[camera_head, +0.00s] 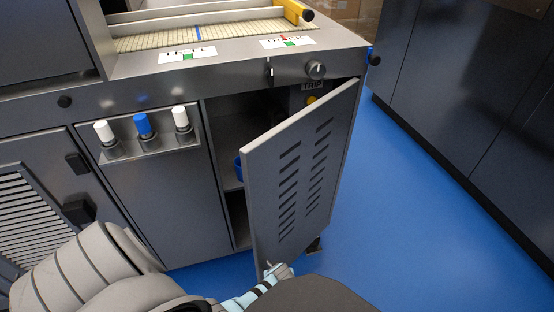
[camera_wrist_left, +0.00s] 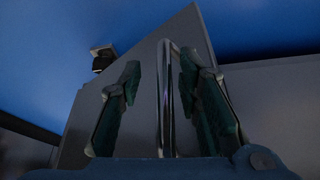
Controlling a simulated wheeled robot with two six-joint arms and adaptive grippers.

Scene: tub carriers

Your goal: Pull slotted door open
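The slotted door (camera_head: 300,180) is a grey metal panel with two columns of slots. It stands ajar, swung out from the cabinet front, with its free edge toward me; its lower part is hidden. My left gripper (camera_head: 277,269) is at the bottom of the head view, by the door's lower free edge. In the left wrist view my left gripper (camera_wrist_left: 160,75) has its dark green fingers apart, one on each side of an upright shiny bar (camera_wrist_left: 167,100) in front of a grey panel (camera_wrist_left: 190,40). Contact with the bar is not visible. My right gripper is not in view.
Behind the door is an open compartment with a shelf and a blue object (camera_head: 238,167). A panel with two white knobs and one blue knob (camera_head: 143,125) is to the left. Blue floor (camera_head: 400,200) is clear to the right, up to dark cabinets (camera_head: 460,90).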

